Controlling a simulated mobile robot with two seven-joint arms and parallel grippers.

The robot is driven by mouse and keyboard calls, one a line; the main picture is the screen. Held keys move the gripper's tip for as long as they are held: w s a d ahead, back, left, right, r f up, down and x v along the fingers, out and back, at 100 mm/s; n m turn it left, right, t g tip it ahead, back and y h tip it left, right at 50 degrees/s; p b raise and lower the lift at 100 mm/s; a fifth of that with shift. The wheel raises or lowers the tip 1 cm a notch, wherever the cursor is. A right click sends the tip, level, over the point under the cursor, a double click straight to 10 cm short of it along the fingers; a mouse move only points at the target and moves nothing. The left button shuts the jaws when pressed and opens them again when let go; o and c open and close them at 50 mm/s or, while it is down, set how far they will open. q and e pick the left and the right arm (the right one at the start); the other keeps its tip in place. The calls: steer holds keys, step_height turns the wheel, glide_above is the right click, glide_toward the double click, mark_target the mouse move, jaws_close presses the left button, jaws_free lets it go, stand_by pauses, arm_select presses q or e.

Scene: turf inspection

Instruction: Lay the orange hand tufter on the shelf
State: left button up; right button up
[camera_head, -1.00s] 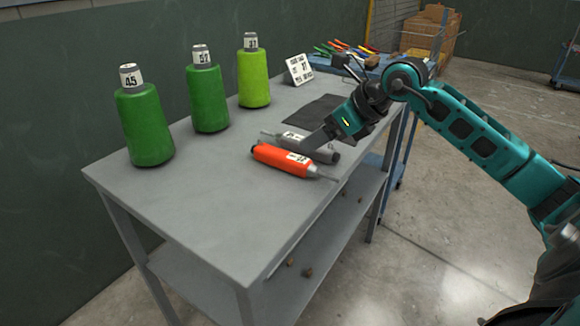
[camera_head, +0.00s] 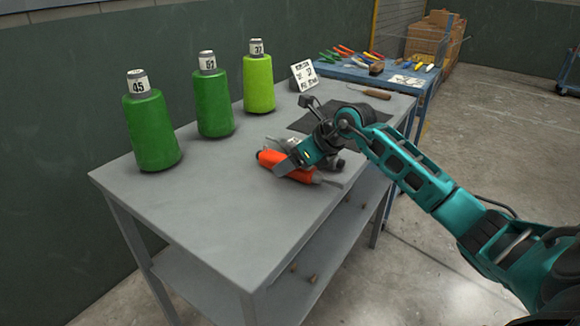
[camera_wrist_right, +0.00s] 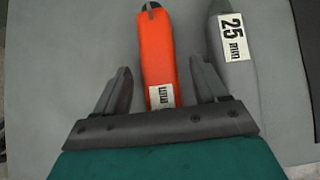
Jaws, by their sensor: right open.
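The orange hand tufter (camera_head: 269,157) lies on the grey table top (camera_head: 225,200), partly hidden by my right gripper (camera_head: 286,167). In the right wrist view, the orange tufter (camera_wrist_right: 157,50) with its white label lies between the two open fingers of my right gripper (camera_wrist_right: 161,78), with a gap on each side. A grey hand tufter (camera_wrist_right: 238,70) marked 25 mm lies close beside it, to the right. The lower shelf (camera_head: 215,283) is under the table top. My left gripper is not in view.
Several green yarn cones (camera_head: 214,102) stand along the back of the table. Small brown bits (camera_head: 313,279) lie on the lower shelf. A blue cart (camera_head: 350,72) with tools stands behind.

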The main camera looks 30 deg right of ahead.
steer(key=shift+w+a+f, duration=0.15)
steer(key=shift+w+f, duration=0.2)
steer(key=shift+f, duration=0.05)
steer(key=shift+r, duration=0.1)
jaws_close()
stand_by(0.3)
